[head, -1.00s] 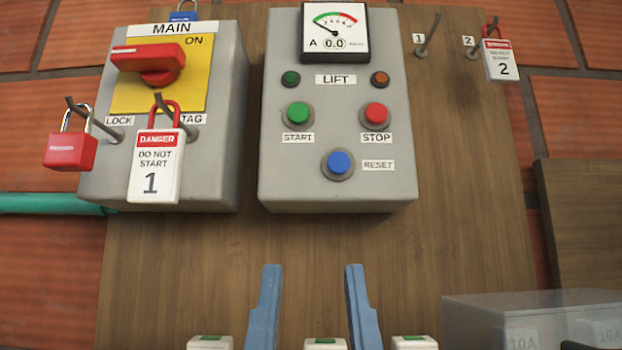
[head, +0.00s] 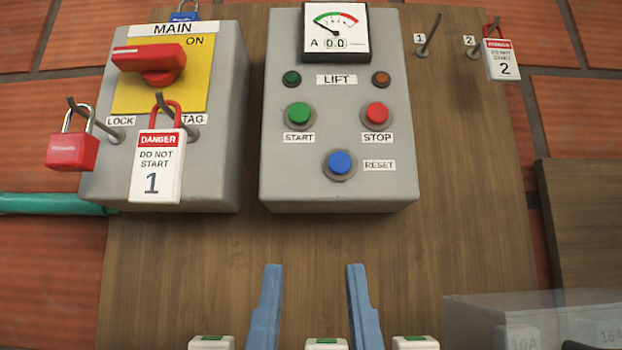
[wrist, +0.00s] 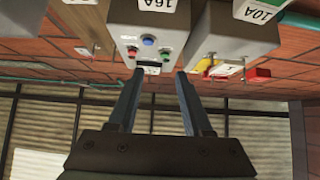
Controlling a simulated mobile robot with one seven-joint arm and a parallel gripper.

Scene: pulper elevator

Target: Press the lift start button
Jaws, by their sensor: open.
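The green START button (head: 299,115) sits on the grey LIFT box (head: 280,180), at the left of the red STOP button (head: 377,115). The blue RESET button (head: 340,162) is below them. The ammeter (head: 336,32) above reads 0.0, and both small lamps look dark. My gripper (head: 315,268) is open and empty, its two blue fingers below the LIFT box in the head view and apart from the buttons. In the wrist view my gripper (wrist: 157,75) points toward the LIFT box (wrist: 165,18), which appears upside down with the buttons in sight.
The MAIN box (head: 220,120) has a red rotary handle (head: 150,62) by ON. A red padlock (head: 71,150) hangs on its LOCK hook and danger tag 1 (head: 157,170) on its TAG hook. Danger tag 2 (head: 502,60) hangs at right. A clear bin (head: 480,320) stands lower right.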

